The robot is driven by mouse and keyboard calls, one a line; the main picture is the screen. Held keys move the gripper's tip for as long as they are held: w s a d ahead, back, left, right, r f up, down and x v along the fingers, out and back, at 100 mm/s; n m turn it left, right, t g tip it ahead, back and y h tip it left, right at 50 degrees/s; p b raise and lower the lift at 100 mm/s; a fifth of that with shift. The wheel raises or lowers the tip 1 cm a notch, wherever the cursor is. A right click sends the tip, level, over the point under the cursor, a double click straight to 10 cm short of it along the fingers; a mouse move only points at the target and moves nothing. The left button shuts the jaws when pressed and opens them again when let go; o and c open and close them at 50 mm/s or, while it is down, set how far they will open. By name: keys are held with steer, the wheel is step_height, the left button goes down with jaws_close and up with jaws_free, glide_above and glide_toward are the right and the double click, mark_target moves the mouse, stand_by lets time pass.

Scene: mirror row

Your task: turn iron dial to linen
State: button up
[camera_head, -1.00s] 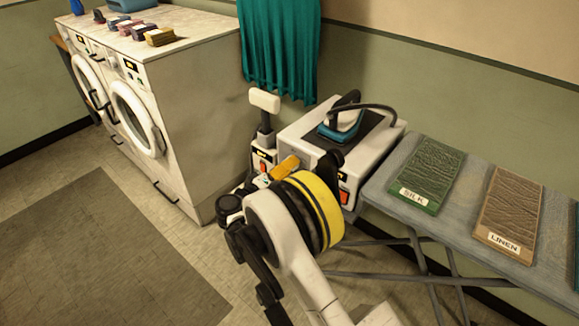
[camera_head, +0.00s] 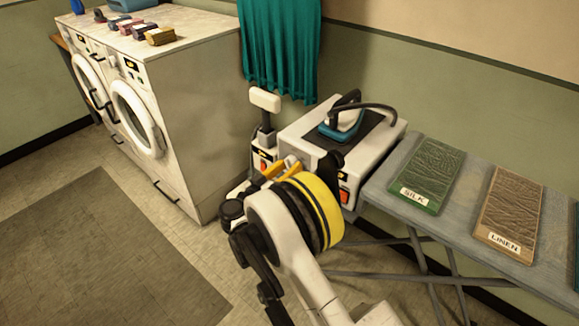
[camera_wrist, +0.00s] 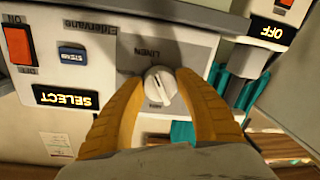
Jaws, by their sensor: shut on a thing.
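The iron dial (camera_wrist: 160,85) is a white round knob with a raised ridge, on the pale front panel of the iron station (camera_head: 385,150). In the wrist view the panel appears upside down, with LINEN printed above the dial and MIN below it. Which end of the ridge is the pointer is hard to tell. My gripper (camera_wrist: 160,92) has its yellow fingers shut on the dial, one on each side. In the head view my gripper (camera_head: 284,168) is at the station's front. A teal iron (camera_head: 343,123) rests on top of the station.
A lit SELECT display (camera_wrist: 66,97) and a red switch (camera_wrist: 18,45) are beside the dial. A small unit with an OFF display (camera_wrist: 271,30) stands close by. An ironing board (camera_head: 458,200) carries SILK (camera_head: 432,172) and LINEN (camera_head: 510,212) cloth samples.

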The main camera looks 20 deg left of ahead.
stand_by(0.6)
steer(key=o, duration=1.2)
steer(key=shift+m, duration=0.3)
steer(key=v, duration=1.2)
